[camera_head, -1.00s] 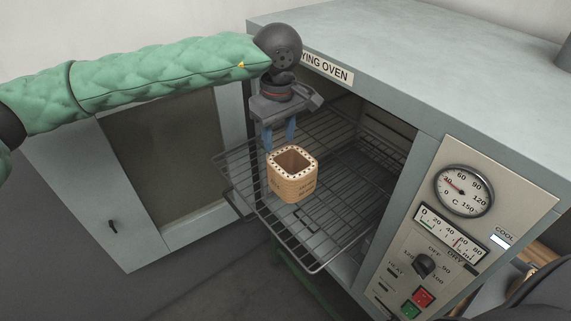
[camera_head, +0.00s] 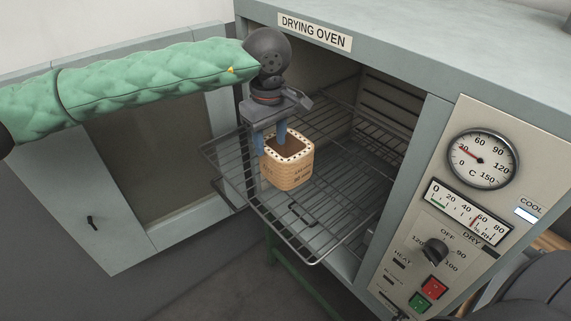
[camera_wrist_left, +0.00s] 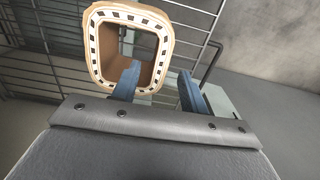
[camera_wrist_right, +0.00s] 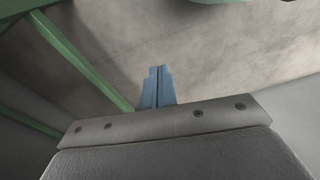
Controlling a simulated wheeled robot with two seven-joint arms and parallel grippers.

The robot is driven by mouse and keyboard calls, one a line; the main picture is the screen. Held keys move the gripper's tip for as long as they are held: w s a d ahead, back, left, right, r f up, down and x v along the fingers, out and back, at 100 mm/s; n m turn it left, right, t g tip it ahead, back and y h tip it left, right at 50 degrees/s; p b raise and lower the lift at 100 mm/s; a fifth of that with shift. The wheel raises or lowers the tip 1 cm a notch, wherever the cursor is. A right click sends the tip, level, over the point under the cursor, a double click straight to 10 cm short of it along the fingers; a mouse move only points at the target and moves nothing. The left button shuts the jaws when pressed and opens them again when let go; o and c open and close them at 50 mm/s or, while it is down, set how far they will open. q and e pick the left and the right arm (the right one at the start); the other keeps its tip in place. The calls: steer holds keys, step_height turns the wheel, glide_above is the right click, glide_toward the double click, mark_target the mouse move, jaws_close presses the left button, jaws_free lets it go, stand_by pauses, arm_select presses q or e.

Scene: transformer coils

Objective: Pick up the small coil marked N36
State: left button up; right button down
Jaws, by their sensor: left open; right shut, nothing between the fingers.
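A tan, squarish coil (camera_head: 288,172) with a hollow middle and a dark-dotted rim stands upright on the oven's pulled-out wire rack. Its side has small dark lettering that I cannot read. My left gripper (camera_head: 272,147) is open over the coil's left part, pointing down. In the left wrist view the coil (camera_wrist_left: 101,62) lies ahead of my fingers (camera_wrist_left: 160,72); one finger overlaps its opening and the other is beside its outer edge, so they appear to straddle one wall. Contact cannot be told. My right gripper (camera_wrist_right: 157,75) is shut and empty, away from the coil.
The wire rack (camera_head: 318,225) juts from the drying oven (camera_head: 440,65), with free room around the coil. The open oven door (camera_head: 110,190) is at left, the control panel (camera_head: 450,225) at right. A green frame (camera_wrist_right: 75,50) is near my right gripper.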

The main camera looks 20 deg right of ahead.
mark_target(271, 165)
arm_select(q)
steer(key=shift+f, duration=0.3)
steer(key=shift+f+p, duration=0.6)
steer(key=shift+f, duration=0.4)
step_height(271, 165, down, 4)
steer(key=p, duration=0.3)
steer(key=shift+s+r, duration=0.1)
steer(key=shift+f+p, duration=0.3)
steer(key=shift+f, duration=0.4)
arm_select(e)
steer(key=s+d+f, duration=0.3)
steer(key=f, duration=0.7)
steer(key=shift+d+f+t, duration=0.2)
steer(key=shift+t, duration=0.2)
arm_select(q)
steer(key=shift+c, duration=0.4)
jaws_close()
